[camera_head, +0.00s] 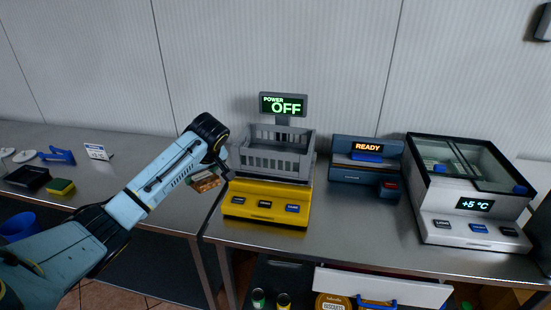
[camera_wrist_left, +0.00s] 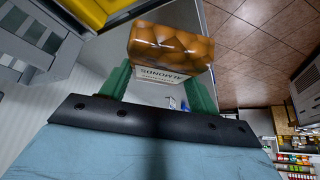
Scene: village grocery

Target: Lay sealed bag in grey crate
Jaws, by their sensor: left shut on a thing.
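The sealed bag (camera_head: 204,181) is a brown bag of almonds with a white label band. In the left wrist view the bag (camera_wrist_left: 170,48) sits between the green fingers of my left gripper (camera_wrist_left: 160,85), which is shut on it. In the head view my left gripper (camera_head: 217,168) holds the bag just left of the yellow scale, apart from the crate. The grey crate (camera_head: 272,162) is a slatted open basket standing on the yellow scale (camera_head: 265,203). Its inside is mostly hidden by its front wall. My right gripper is not in view.
A display reading POWER OFF (camera_head: 283,105) rises behind the crate. Right of it stand a blue device reading READY (camera_head: 366,165) and a glass-topped cooler (camera_head: 473,190). A yellow sponge (camera_head: 60,187) and black tray (camera_head: 28,178) lie on the left counter. An open drawer (camera_head: 385,287) juts out below.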

